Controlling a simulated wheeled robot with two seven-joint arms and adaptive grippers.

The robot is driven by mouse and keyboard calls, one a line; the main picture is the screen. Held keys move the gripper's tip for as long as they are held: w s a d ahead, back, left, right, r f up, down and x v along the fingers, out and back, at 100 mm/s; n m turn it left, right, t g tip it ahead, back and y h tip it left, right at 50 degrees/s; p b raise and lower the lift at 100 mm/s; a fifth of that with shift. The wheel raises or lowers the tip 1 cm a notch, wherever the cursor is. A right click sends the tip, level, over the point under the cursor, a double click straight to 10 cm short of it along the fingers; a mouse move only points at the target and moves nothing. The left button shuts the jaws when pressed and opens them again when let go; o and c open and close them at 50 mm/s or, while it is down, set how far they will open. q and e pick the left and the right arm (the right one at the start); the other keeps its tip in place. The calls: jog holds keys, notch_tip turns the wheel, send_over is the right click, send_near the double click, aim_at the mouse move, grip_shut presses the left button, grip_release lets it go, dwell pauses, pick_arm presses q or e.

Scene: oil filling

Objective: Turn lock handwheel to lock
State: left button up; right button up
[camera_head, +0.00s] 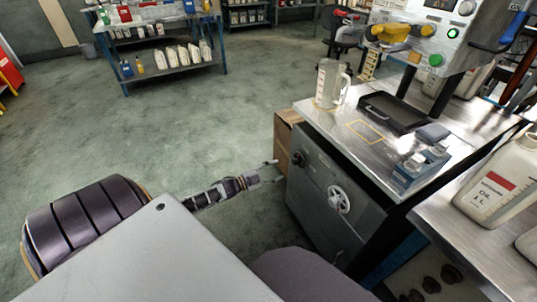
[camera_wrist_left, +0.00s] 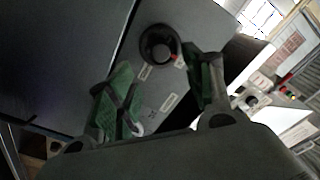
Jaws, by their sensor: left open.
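A white handwheel (camera_head: 339,200) sits on the front of the grey metal cabinet (camera_head: 318,196). A round black knob (camera_head: 297,159) is on the same front, up and left of it. The black knob also shows large in the left wrist view (camera_wrist_left: 158,45), with a small red mark and pale labels beside it. I cannot tell from any label which one is the lock handwheel. My left gripper (camera_head: 277,171) is open and empty, left of the cabinet front and apart from it. In the left wrist view its green-padded fingers (camera_wrist_left: 158,62) straddle the line to the knob. My right gripper is out of view.
A clear jug (camera_head: 329,85) and a black tray (camera_head: 392,112) stand on the metal cabinet top. A white oil bottle (camera_head: 497,185) stands on the bench at right. A cardboard box (camera_head: 284,137) is beside the cabinet. The floor behind my left arm is clear.

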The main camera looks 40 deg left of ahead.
pick_arm(q)
jog(key=shift+v, duration=1.3)
jog(key=shift+r, duration=0.1)
